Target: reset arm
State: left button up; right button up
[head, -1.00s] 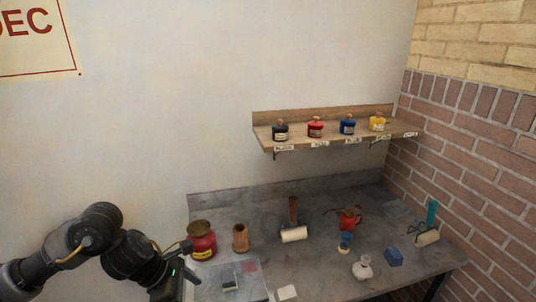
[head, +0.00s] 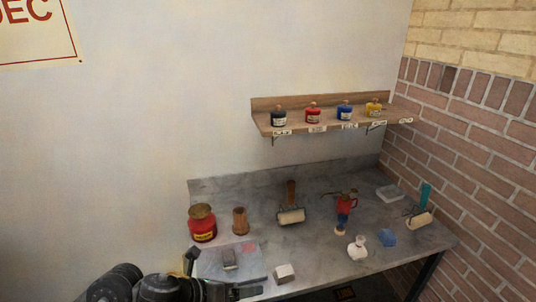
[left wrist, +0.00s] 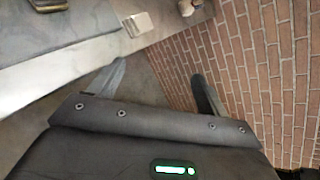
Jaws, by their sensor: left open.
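My left arm comes in at the bottom left of the head view, low in front of the bench (head: 320,268). Its left gripper (head: 250,291) is near the bench's front edge, at the bottom of the picture, and partly cut off. In the left wrist view the two fingers of the left gripper (left wrist: 155,80) stand wide apart with nothing between them. Below them there is floor and brick wall. My right gripper is in neither view.
A white block (head: 285,273) sits near the front edge, close to my gripper. A slab (head: 212,262) bears a dark block (head: 229,258). A shelf (head: 262,123) holds small bottles.

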pick_arm(q)
jog(key=s+a+f+m+g+y, duration=0.1)
jog(key=s+a+f+m+y, duration=0.6)
jog(key=m, duration=1.1)
jog(key=s+a+f+m+g+y, duration=0.1)
jog(key=s+a+f+m+y, duration=0.2)
jog(key=s+a+f+m, duration=0.75)
jog(key=s+f+m+g+b, duration=0.1)
jog(key=s+f+m, duration=0.2)
jog(key=f, duration=0.9)
jog(key=s+f+m+g, duration=0.15)
jog(key=f+m, duration=0.25)
jog(key=f, duration=0.9)
jog(key=s+a+f+b, duration=0.1)
jog(key=s+a+f, duration=0.2)
jog(key=s+f, duration=1.3)
jog(key=shift+s+g, duration=0.35)
jog(key=shift+s, duration=0.2)
